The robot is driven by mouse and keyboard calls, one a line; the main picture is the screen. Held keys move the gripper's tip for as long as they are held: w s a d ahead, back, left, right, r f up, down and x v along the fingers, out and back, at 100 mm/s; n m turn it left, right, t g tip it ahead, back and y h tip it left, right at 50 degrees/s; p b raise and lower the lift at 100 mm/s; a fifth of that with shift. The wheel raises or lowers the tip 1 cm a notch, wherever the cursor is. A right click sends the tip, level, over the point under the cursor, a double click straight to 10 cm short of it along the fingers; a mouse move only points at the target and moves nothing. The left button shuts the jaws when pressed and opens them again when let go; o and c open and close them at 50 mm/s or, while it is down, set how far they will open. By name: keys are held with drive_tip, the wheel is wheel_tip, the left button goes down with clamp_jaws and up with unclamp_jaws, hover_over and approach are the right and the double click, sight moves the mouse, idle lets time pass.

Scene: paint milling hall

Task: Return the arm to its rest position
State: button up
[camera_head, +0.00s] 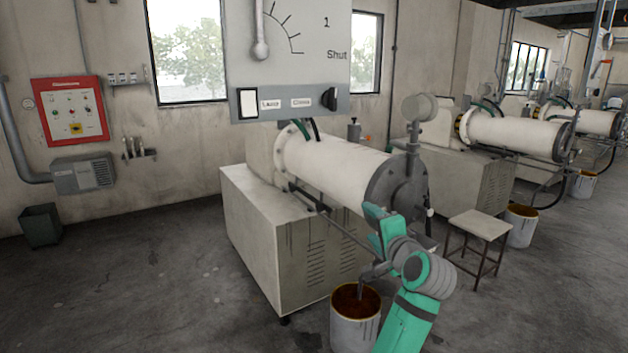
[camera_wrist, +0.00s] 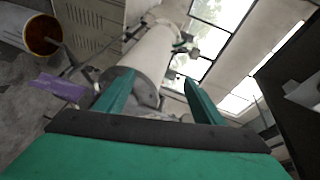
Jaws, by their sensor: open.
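My arm is teal and grey and reaches up from the lower right of the head view. My gripper (camera_head: 374,216) shows there in front of the round end plate of the nearest mill. In the wrist view its two teal fingers (camera_wrist: 158,92) stand wide apart with nothing between them. The white mill cylinder (camera_wrist: 150,55) lies beyond the fingers in that view, tilted. The gripper looks apart from the mill, though the exact gap is hard to tell.
The nearest mill (camera_head: 335,168) sits on a pale cabinet. A bucket of brown paint (camera_head: 355,318) stands below my arm. A stool (camera_head: 480,224) and another bucket (camera_head: 522,226) are to the right. A purple flat piece (camera_wrist: 57,88) shows in the wrist view.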

drive_tip(key=s+f+n+h, duration=0.1)
drive_tip(key=s+f, duration=0.3)
drive_tip(key=f, duration=0.6)
drive_tip(key=s+f+n+g+h, duration=0.15)
drive_tip(key=s+f, duration=0.25)
drive_tip(key=f, duration=0.6)
drive_tip(key=s+f+t+h, duration=0.15)
drive_tip(key=s+f, duration=0.25)
drive_tip(key=f, duration=0.6)
drive_tip(key=s+a+f+n+g, duration=0.1)
drive_tip(key=s+a+f+n, duration=0.15)
drive_tip(key=s+f, duration=0.6)
drive_tip(key=s+a+f+n, duration=0.2)
drive_tip(key=s+a+f, duration=0.1)
drive_tip(key=s, duration=0.8)
drive_tip(key=s+a+f+n, duration=0.2)
drive_tip(key=s+a, duration=0.1)
drive_tip(key=s, duration=0.9)
drive_tip(key=s+a+r+n, duration=0.2)
drive_tip(key=s+a+r, duration=0.1)
drive_tip(key=s, duration=0.5)
drive_tip(key=s+a+r+n, duration=0.2)
drive_tip(key=s+a+r, duration=0.1)
drive_tip(key=s, duration=0.6)
drive_tip(key=shift+s+a+r+y, duration=0.2)
drive_tip(key=shift+r+y, duration=0.1)
drive_tip(key=shift+r, duration=0.15)
